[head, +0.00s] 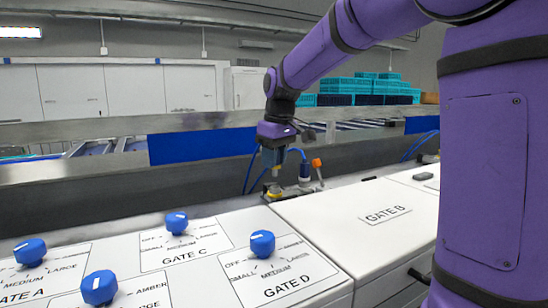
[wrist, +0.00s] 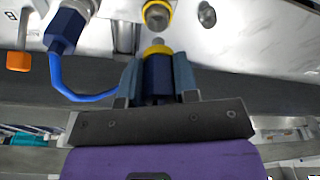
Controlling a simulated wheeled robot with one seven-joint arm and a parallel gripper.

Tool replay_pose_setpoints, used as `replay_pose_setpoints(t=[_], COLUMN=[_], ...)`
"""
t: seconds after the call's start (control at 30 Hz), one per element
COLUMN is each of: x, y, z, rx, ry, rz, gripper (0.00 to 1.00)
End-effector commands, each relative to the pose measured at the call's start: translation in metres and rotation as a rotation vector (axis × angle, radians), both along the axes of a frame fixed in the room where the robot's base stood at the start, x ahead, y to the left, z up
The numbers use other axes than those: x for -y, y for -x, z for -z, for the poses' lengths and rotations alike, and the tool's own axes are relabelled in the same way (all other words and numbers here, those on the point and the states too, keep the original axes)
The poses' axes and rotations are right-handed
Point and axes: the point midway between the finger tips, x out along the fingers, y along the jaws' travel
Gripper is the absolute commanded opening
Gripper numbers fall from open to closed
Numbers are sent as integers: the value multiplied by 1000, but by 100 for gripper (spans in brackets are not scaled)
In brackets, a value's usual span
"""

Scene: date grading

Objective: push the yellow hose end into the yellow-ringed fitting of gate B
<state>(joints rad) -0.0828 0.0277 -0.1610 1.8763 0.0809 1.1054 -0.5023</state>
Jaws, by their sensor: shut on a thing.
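My gripper (wrist: 158,76) is shut on the yellow hose end (wrist: 157,50), a dark blue body with a yellow ring and a grey tip. The tip points up in the wrist view, toward the yellow-ringed fitting (wrist: 157,16). The tip and fitting look roughly lined up, with the tip just short of the fitting's mouth; whether they touch is hard to tell. In the head view my gripper (head: 274,160) is over the back edge of the white cabinets, near a small yellow part (head: 274,190); detail there is too small to read. The panel marked GATE B (head: 388,214) lies to the right.
A blue connector (wrist: 65,27) with a curved blue hose stands left of my gripper in the wrist view. An orange part (wrist: 18,62) is further left. Blue knobs (head: 262,243) stand on the front panels. A metal rail (head: 100,145) runs behind.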

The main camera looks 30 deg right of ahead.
Motion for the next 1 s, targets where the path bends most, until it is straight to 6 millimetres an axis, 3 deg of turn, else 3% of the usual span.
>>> replay_pose_setpoints(t=[1.0], x=[0], y=[0], z=[19], rx=[0], ry=[0], rz=[0], gripper=[0])
